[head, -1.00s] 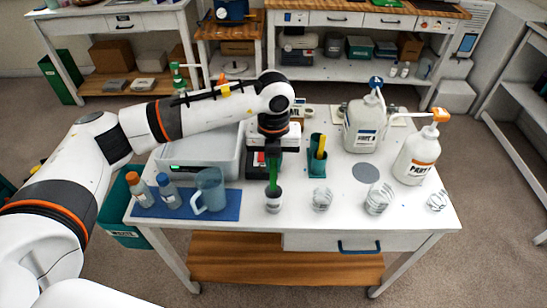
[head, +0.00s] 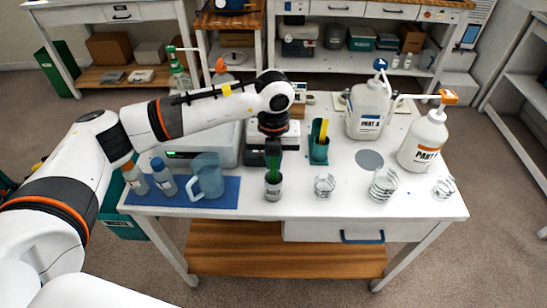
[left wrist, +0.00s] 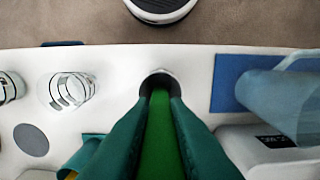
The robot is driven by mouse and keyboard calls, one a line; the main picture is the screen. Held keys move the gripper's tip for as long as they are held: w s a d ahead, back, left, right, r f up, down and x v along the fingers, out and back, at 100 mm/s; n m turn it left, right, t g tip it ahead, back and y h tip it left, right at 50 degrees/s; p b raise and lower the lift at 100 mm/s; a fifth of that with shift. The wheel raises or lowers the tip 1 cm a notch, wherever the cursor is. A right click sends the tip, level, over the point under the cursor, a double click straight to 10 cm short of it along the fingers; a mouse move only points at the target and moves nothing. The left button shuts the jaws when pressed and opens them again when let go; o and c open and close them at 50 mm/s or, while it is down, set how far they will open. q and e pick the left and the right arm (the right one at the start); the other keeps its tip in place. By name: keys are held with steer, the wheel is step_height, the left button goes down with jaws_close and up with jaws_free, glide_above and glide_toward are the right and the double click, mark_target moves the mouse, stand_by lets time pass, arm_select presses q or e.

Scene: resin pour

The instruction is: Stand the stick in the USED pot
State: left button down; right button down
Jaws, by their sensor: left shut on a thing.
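The green stick (head: 274,164) points down, with its lower end at the mouth of the small dark-labelled pot (head: 273,188) near the table's front edge. In the left wrist view the green stick (left wrist: 161,135) runs between my fingers into the round mouth of the pot (left wrist: 159,80); its tip is hidden. My left gripper (head: 273,150) is shut on the stick's upper part, above the pot; its teal fingers (left wrist: 160,120) flank the stick in the wrist view. The label is too small to read surely. My right gripper is not in view.
A blue mat (head: 226,188) with two bottles and a blue jug (head: 207,177) lies left of the pot. A clear cup (head: 324,186) and a teal holder with a yellow stick (head: 319,150) are to its right. Pump bottles (head: 368,112) stand at the back right.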

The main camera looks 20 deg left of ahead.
arm_select(q)
steer(key=c, duration=1.3)
jaws_free()
step_height(320, 180, up, 11)
steer(key=shift+f+b, duration=0.2)
steer(key=shift+b, duration=0.55)
steer(key=shift+r, duration=0.75)
